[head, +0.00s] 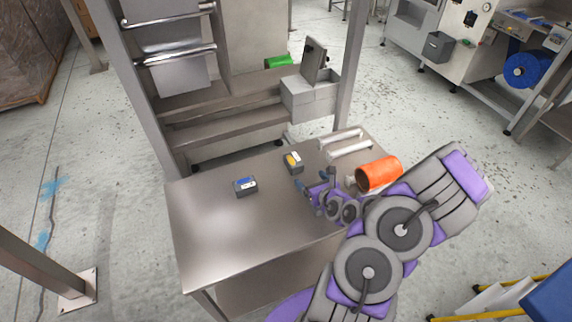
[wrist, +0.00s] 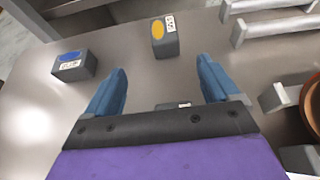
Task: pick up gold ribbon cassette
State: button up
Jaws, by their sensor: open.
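The gold ribbon cassette (head: 292,163) is a small dark grey block with a gold oval and a white label on top. It sits on the steel table (head: 205,240), near its back edge. In the wrist view the gold cassette (wrist: 165,40) lies beyond my fingertips, about midway between them and apart from them. My gripper (head: 312,183) is open, low over the table, on the near right side of the cassette. Its blue fingers (wrist: 162,70) also show in the wrist view. Another small labelled thing (wrist: 172,105) is mostly hidden behind the gripper body.
A similar cassette with a blue oval (head: 245,187) stands to the left; it also shows in the wrist view (wrist: 74,66). Two pale bars (head: 345,143) lie at the back right. The table's left front is clear.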

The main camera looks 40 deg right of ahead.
aim_at(296, 162)
jog(key=shift+w+f+b, duration=0.3)
jog(key=shift+w+b, duration=0.15)
jog(key=b+x, duration=0.3)
jog(key=x, duration=0.8)
jog(key=shift+d+r, duration=0.15)
jog(key=shift+d, duration=0.05)
jog(key=x, duration=0.1)
jog(key=b+x, duration=0.1)
jog(key=x, duration=0.2)
jog(key=shift+w+d+f, duration=0.2)
jog(key=shift+d+f, duration=0.1)
jog(key=shift+d, duration=0.05)
jog(key=shift+w, duration=0.25)
jog(key=c, duration=1.1)
jog(key=shift+r, duration=0.1)
